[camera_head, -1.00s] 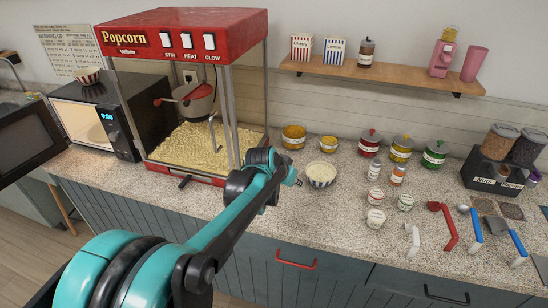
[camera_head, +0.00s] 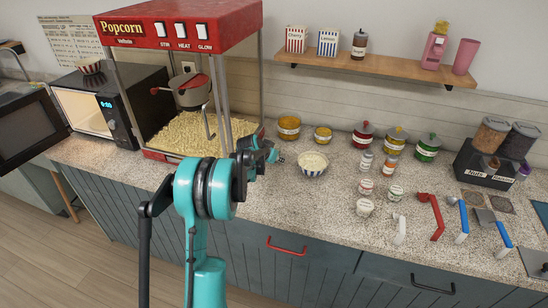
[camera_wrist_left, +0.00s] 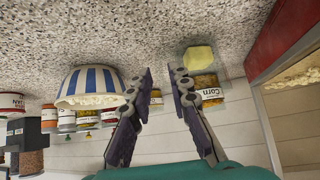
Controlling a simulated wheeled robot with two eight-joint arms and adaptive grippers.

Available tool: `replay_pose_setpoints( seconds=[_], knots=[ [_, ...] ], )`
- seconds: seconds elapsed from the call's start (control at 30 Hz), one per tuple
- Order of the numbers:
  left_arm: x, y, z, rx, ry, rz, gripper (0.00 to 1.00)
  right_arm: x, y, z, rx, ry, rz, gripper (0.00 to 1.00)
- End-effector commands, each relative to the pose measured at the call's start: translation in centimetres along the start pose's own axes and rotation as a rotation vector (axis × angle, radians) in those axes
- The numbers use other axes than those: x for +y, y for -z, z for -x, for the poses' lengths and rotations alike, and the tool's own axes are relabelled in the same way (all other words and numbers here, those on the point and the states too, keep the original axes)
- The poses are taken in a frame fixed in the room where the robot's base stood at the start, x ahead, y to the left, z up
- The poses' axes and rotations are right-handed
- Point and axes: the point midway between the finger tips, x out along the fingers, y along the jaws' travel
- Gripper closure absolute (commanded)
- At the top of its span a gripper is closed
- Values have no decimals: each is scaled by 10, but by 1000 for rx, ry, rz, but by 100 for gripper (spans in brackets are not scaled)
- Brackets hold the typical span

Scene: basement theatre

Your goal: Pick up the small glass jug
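A small container with pale yellow contents (camera_wrist_left: 198,57), probably the small glass jug, shows in the left wrist view, which is upside down. It stands on the counter near the corn jar (camera_wrist_left: 209,90), just to the right of my fingertips in that view. Its handle and outline are not clear. In the head view I cannot make it out; my left arm and gripper may hide it. My left gripper (camera_wrist_left: 162,76) is open, its fingers a short gap apart with nothing between them. In the head view it (camera_head: 276,156) is low over the counter, left of the striped bowl (camera_head: 313,164).
The red popcorn machine (camera_head: 185,90) stands close on the left. Lidded jars (camera_head: 362,135), small shakers (camera_head: 365,162) and scoops (camera_head: 433,215) are to the right. The front counter stretch (camera_head: 285,205) is clear.

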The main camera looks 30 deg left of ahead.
Motion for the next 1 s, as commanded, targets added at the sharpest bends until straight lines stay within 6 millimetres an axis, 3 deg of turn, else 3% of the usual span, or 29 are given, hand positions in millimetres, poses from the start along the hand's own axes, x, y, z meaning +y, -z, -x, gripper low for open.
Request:
replay_pose_setpoints(
  seconds=[0.1,0.33,0.37,0.43,1.0],
  knots=[
    [0,-1,-12,0,0,0,81,0,-2,-4,0,0,0,60],
    [0,0,-14,0,0,0,81,0,-2,-3,0,0,0,60],
    [0,0,-14,0,0,0,84,0,-2,-3,0,0,0,60],
    [0,0,-13,0,0,0,100,0,-2,-3,0,0,0,60],
    [0,10,-4,1,1,0,100,0,1,2,0,0,0,60]
  ],
)
